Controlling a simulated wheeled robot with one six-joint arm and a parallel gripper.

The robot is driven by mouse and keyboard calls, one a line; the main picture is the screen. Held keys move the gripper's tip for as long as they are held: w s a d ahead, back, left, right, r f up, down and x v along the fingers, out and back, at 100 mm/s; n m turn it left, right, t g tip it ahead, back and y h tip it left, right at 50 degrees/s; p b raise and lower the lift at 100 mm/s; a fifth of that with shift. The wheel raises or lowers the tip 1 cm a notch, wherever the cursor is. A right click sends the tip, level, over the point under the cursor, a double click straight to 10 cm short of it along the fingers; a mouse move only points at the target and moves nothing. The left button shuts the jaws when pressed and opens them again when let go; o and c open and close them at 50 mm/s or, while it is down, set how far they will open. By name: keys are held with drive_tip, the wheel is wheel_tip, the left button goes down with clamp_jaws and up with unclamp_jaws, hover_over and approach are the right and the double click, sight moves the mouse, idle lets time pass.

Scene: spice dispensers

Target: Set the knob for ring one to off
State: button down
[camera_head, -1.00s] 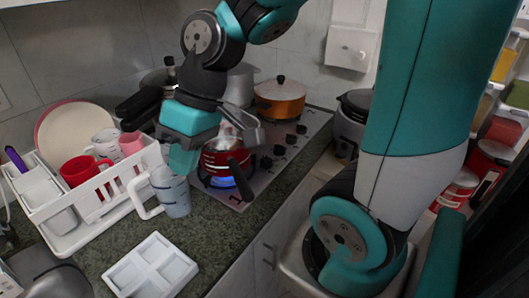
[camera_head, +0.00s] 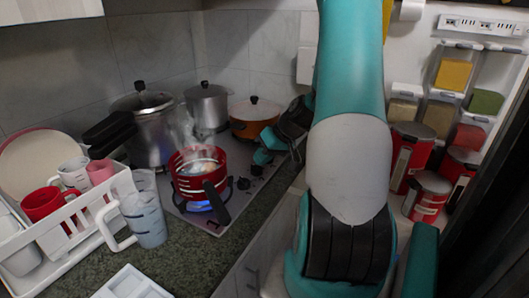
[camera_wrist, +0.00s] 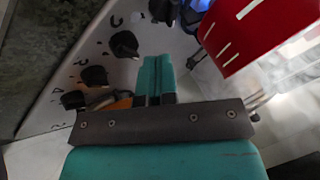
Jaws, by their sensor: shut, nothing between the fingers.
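Several black knobs line the front edge of the stove (camera_head: 203,226). Two show in the head view, a nearer knob (camera_head: 243,183) and another knob (camera_head: 257,170) beside my gripper (camera_head: 264,155). In the wrist view, my shut, empty gripper (camera_wrist: 154,62) points at the panel. One knob (camera_wrist: 124,44) is just left of its fingertips, apart from them. Other knobs (camera_wrist: 94,76) and (camera_wrist: 73,100) lie lower left, and one (camera_wrist: 162,10) lies above. A blue flame (camera_head: 203,206) burns under the red pot (camera_head: 190,185).
An orange pot (camera_head: 252,128) and steel pots (camera_head: 206,107) stand behind. A measuring jug (camera_head: 148,220) and white dish rack (camera_head: 75,237) are at left. Red canisters (camera_head: 427,195) stand at right.

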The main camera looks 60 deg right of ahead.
sight(244, 182)
drive_tip(key=x, duration=0.5)
drive_tip(key=shift+w+a+f+p, duration=0.1)
drive_tip(key=shift+w+f+p, duration=0.1)
drive_tip(key=shift+f+p, duration=0.15)
drive_tip(key=shift+w+a+n, duration=0.25)
drive_tip(key=shift+a+n, duration=0.05)
drive_tip(key=shift+n, duration=0.2)
drive_tip(key=n+y, duration=0.1)
drive_tip(key=n+g+b, duration=0.1)
drive_tip(key=n+g+y, duration=0.1)
drive_tip(key=n, duration=0.1)
drive_tip(key=shift+w+a+y, duration=0.3)
drive_tip(key=shift+w, duration=0.1)
drive_tip(key=shift+a+b, duration=0.1)
drive_tip(key=shift+b, duration=0.2)
